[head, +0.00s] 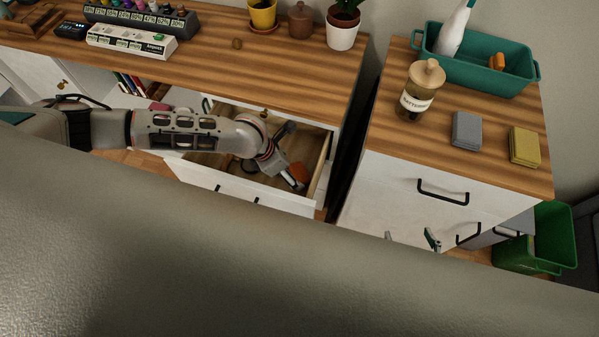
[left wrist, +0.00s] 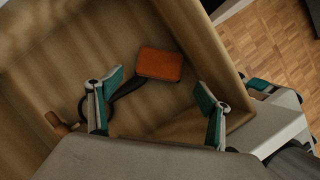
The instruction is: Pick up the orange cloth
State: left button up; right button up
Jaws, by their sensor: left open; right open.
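The orange cloth (head: 300,172) lies folded in the open drawer (head: 318,165), near its right end. In the left wrist view the cloth (left wrist: 160,64) is a rounded orange block on the drawer floor, with a dark handle-like thing (left wrist: 128,87) against its lower left. My left gripper (head: 291,156) reaches into the drawer opening, open and empty. In its wrist view the two teal-padded fingers (left wrist: 160,82) stand apart on either side of the cloth, not touching it. My right gripper (head: 411,239) shows only its open fingertips, in front of the right cabinet.
Drawer walls enclose the left gripper. The right cabinet holds a grey cloth (head: 467,129), a yellow cloth (head: 524,146), a lidded jar (head: 417,100) and a teal caddy (head: 480,73). A green bin (head: 532,250) stands at right. The desk (head: 200,62) overhangs the drawer.

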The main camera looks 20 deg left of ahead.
aim_at(295, 173)
pick_arm(q)
jog(key=x, duration=0.4)
jog(key=shift+w+d+f, duration=0.1)
jog(key=shift+w+f, duration=0.15)
jog(key=c, duration=1.2)
jog(key=shift+r, duration=0.15)
